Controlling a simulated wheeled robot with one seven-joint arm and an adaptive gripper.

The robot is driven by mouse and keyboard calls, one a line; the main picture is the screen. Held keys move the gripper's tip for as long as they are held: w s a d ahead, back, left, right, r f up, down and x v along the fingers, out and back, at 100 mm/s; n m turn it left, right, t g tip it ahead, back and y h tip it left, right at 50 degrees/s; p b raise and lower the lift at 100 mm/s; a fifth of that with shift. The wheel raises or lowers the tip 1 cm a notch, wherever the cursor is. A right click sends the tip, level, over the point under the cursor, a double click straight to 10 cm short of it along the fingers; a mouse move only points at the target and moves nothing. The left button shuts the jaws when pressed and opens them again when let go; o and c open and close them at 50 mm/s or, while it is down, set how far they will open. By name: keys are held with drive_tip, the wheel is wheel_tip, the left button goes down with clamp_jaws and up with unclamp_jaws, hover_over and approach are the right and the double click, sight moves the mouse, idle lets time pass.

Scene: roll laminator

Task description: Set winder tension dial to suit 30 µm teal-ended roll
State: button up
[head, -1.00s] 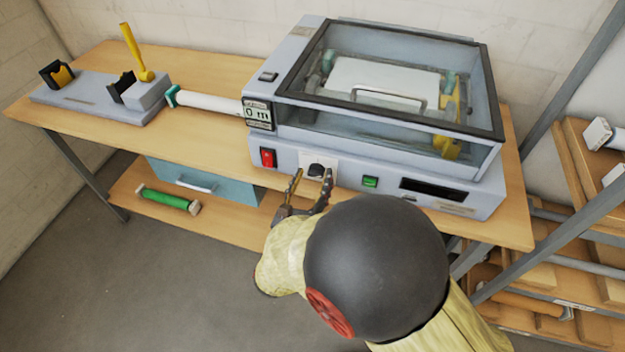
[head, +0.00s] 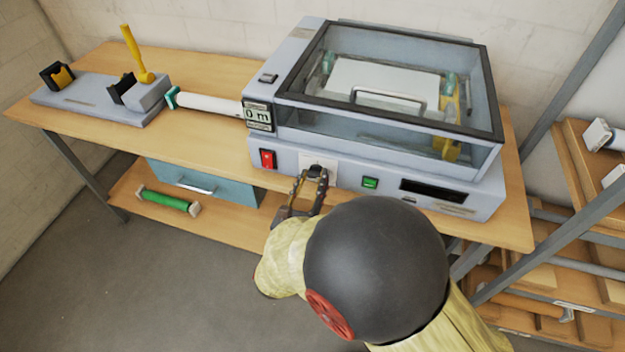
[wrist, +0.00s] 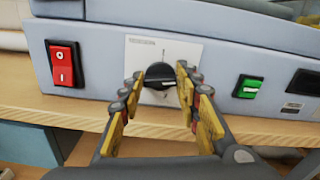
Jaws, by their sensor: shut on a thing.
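The winder tension dial (wrist: 160,74) is a black knob on a white plate (wrist: 137,52) on the laminator's front panel. In the head view the dial (head: 316,168) is partly hidden by the fingertips. My gripper (wrist: 161,82) is shut on the dial, with one finger on each side of it. It also shows in the head view (head: 313,176). The plate's scale marks are too small to read. Teal ends also show inside the laminator (head: 447,84) under the clear lid.
The laminator (head: 285,80) has a red switch (wrist: 62,63) left of the dial and a green button (wrist: 248,87) right of it. A display (head: 258,115) reads 0 m. A green roll (head: 168,201) lies on the lower shelf. A rack stands at right.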

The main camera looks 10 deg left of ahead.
drive_tip(key=shift+p, duration=0.45)
drive_tip(key=n+p, duration=0.1)
drive_tip(key=p, duration=0.1)
drive_tip(key=n+p, duration=0.1)
drive_tip(key=p, duration=0.1)
drive_tip(key=shift+a+r+n, duration=0.1)
drive_tip(key=shift+r+n, duration=0.15)
drive_tip(key=shift+n, duration=0.15)
drive_tip(key=n+p, duration=0.4)
drive_tip(key=p, duration=0.2)
drive_tip(key=shift+f+n+p, duration=0.1)
drive_tip(key=shift+n+p, duration=0.2)
drive_tip(key=shift+p, duration=0.05)
drive_tip(key=n+p, duration=0.4)
drive_tip(key=p, duration=0.1)
drive_tip(key=shift+a+f, duration=0.15)
drive_tip(key=shift+f+n+p, duration=0.2)
drive_tip(key=shift+n+p, duration=1.4)
drive_tip(key=shift+n, duration=0.6)
drive_tip(key=shift+f, duration=0.1)
drive_tip(key=o, duration=1.1)
drive_tip(key=shift+o, duration=0.3)
